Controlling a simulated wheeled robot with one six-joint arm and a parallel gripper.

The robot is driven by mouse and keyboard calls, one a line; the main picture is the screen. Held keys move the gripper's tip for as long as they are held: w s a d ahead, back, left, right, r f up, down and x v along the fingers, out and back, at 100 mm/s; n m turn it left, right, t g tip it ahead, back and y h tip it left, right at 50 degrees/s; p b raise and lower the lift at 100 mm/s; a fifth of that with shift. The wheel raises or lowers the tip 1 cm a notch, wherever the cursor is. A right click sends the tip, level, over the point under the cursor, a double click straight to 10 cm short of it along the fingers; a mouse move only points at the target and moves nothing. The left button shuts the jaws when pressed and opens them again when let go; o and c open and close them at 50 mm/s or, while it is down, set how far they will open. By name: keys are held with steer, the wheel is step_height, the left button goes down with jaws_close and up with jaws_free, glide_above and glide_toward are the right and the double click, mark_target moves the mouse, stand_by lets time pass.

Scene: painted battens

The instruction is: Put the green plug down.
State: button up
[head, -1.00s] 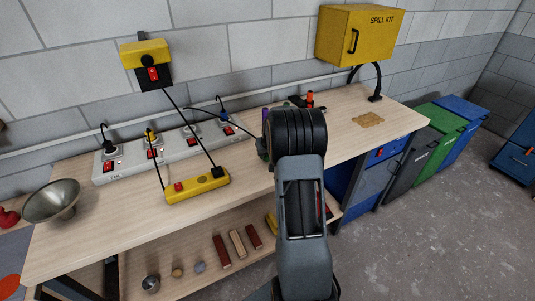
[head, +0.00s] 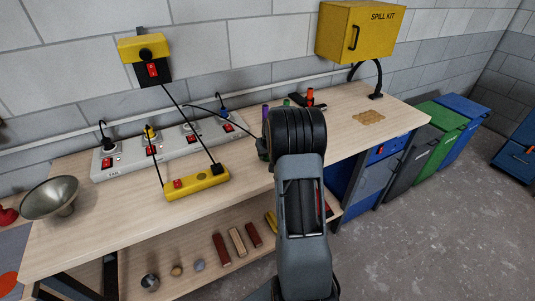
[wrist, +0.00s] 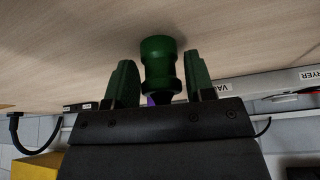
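The green plug (wrist: 158,66) shows in the wrist view, with its wide end against the pale wooden bench top (wrist: 60,50). My gripper (wrist: 160,75) has one dark green finger on each side of the plug, with a narrow gap visible on both sides. It is open around the plug and does not appear to touch it. In the head view my arm hides the gripper's fingertips. A small green shape (head: 286,102) shows just above my arm there; I cannot tell whether it is the plug.
A purple piece (head: 265,110) and a red-orange one (head: 310,97) stand near my arm. A yellow power strip (head: 197,183), a row of grey sockets (head: 175,147) with cords, and a metal bowl (head: 50,197) are to the left. The bench's right part is mostly clear.

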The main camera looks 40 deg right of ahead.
steer(key=shift+o, duration=1.2)
steer(key=shift+r, duration=0.1)
steer(key=shift+r+p, duration=0.35)
steer(key=shift+p, duration=0.1)
steer(key=b+v, duration=0.1)
steer(key=v, duration=1.1)
steer(key=s+a+r+n, duration=0.1)
steer(key=s+a+r, duration=0.15)
steer(key=a, duration=0.45)
steer(key=s+a+n+y, duration=0.1)
steer(key=s+a+n, duration=0.1)
steer(key=s+a, duration=1.5)
steer(key=shift+s+a+r+n+y, duration=0.2)
steer(key=shift+s+a+n+y, duration=0.1)
steer(key=shift+a+n, duration=0.15)
